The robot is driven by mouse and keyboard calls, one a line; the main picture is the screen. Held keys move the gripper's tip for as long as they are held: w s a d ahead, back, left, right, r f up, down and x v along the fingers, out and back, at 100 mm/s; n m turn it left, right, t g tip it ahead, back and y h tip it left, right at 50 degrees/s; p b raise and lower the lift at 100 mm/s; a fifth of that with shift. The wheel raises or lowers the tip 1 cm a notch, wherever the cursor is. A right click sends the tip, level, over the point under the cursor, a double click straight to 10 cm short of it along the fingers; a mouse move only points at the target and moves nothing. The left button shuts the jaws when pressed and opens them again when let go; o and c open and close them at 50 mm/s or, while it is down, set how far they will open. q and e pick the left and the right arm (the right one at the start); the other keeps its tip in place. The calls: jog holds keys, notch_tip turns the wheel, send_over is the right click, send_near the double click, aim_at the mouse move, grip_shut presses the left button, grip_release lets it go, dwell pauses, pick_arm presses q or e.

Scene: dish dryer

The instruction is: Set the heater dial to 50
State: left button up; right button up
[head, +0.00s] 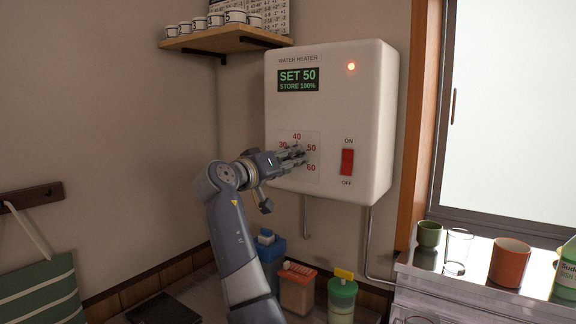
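The white water heater (328,110) hangs on the wall. Its display (298,80) reads "SET 50" and "STORE 100%". The dial scale (311,148) shows red numbers 30, 40, 50 and 60. The dial itself is mostly hidden behind my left gripper (293,156), and its pointer cannot be made out. My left gripper's fingers are at the dial, pointing at the heater's front. I cannot tell whether they are closed on the dial. My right gripper is not in view.
A red ON/OFF switch (347,162) is right of the dial, and an orange lamp (351,67) glows above. A wooden shelf (222,41) with several mugs is at upper left. Containers (342,298) stand below the heater. Cups, including an orange one (509,262), are at right.

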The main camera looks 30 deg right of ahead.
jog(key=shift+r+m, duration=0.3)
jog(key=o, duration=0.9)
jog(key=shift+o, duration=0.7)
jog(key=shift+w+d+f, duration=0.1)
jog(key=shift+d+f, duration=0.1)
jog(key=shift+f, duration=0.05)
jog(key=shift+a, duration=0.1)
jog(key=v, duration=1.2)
